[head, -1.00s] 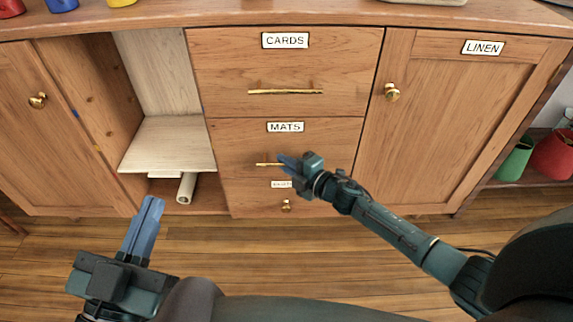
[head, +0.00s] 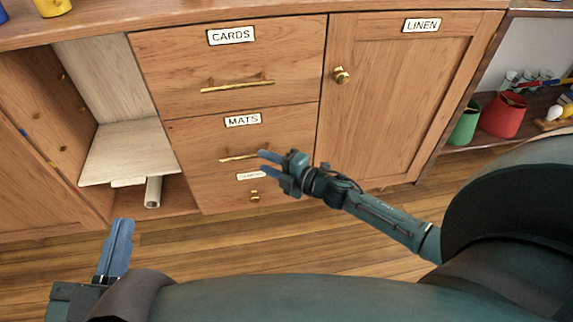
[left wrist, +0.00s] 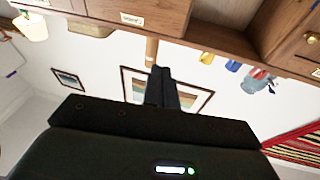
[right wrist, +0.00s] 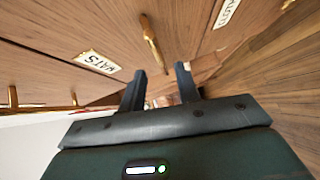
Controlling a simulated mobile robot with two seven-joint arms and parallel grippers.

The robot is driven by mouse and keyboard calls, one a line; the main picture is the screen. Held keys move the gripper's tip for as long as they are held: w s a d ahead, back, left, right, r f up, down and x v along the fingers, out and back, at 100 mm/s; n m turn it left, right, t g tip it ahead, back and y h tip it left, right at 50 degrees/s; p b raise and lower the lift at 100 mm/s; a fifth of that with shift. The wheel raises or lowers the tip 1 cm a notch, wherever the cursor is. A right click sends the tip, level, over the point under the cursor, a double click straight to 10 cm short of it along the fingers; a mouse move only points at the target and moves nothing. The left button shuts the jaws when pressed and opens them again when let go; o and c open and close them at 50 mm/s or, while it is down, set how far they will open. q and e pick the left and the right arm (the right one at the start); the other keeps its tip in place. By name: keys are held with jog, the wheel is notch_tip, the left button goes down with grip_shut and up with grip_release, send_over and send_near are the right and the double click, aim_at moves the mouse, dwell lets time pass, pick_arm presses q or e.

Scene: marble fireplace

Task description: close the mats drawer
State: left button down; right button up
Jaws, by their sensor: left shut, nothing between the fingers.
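The mats drawer (head: 190,140) is the wooden front below the cards drawer, with a white MATS label (head: 242,120) and a brass bar handle (head: 232,158). Its front looks about flush with the cabinet; I cannot tell if a small gap is left. My right gripper (head: 264,163) is by the handle's right end, fingers apart and empty. In the right wrist view the handle (right wrist: 150,40) lies beyond the open fingertips (right wrist: 160,72), apart from them, and the MATS label (right wrist: 98,62) shows upside down. My left gripper (head: 122,222) is shut and empty, low at the left; its fingers also show in the left wrist view (left wrist: 162,72).
The cards drawer (head: 290,55) is above and a small labelled drawer (head: 220,192) below. The linen door (head: 390,110) is shut at the right. An open compartment (head: 125,140) with a shelf is at the left. Green (head: 464,125) and red (head: 503,115) pots stand on a shelf at the far right.

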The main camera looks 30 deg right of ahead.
jog(key=p+v, duration=0.1)
jog(key=v, duration=0.5)
jog(key=shift+s, duration=0.15)
jog(key=shift+d, duration=0.1)
